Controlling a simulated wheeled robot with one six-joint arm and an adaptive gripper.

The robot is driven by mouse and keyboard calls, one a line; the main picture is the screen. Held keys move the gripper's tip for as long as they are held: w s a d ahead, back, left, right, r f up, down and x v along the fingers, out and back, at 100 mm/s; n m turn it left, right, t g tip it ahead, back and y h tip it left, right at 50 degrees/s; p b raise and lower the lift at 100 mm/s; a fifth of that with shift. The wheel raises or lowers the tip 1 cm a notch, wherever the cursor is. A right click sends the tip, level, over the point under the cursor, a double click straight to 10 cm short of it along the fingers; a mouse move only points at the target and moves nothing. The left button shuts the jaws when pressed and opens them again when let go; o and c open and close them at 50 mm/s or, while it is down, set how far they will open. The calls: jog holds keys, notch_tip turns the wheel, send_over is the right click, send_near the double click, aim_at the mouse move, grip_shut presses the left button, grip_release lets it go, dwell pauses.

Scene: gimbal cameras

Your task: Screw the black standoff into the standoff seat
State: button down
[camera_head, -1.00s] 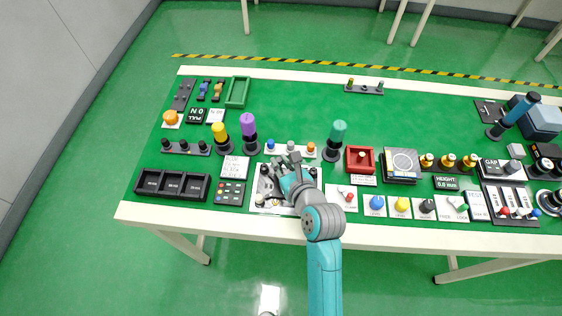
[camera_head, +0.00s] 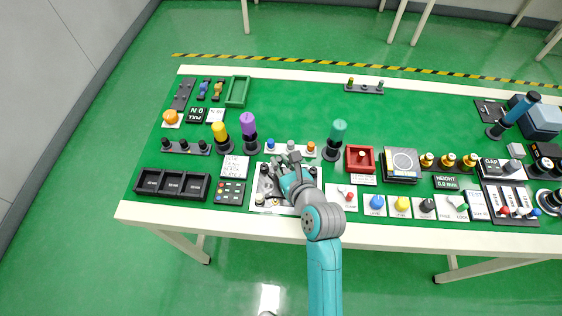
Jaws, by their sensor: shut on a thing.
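My gripper (camera_head: 277,167) is over the white plate (camera_head: 285,209) at the front middle of the table, pointing down and to the upper left. Its jaws are shut on a small part, most likely the black standoff, which the fingers and arm largely hide. Dark round pieces stand at the plate's upper left (camera_head: 264,169) and upper right (camera_head: 313,171). The standoff seat cannot be told apart at this size, and whether the held part touches it cannot be seen.
Behind the plate is a rack with blue, white and orange knobs (camera_head: 290,147). A purple-handled driver (camera_head: 248,128) stands to the left and a teal-handled one (camera_head: 337,135) to the right. A red tray (camera_head: 360,158) is farther right. The green mat behind is mostly clear.

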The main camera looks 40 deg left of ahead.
jog(key=shift+f, duration=0.9)
jog(key=c, duration=1)
grip_release()
jog(key=shift+c, duration=0.2)
jog(key=v, duration=1.2)
jog(key=shift+f, duration=0.15)
jog(key=shift+s, duration=0.1)
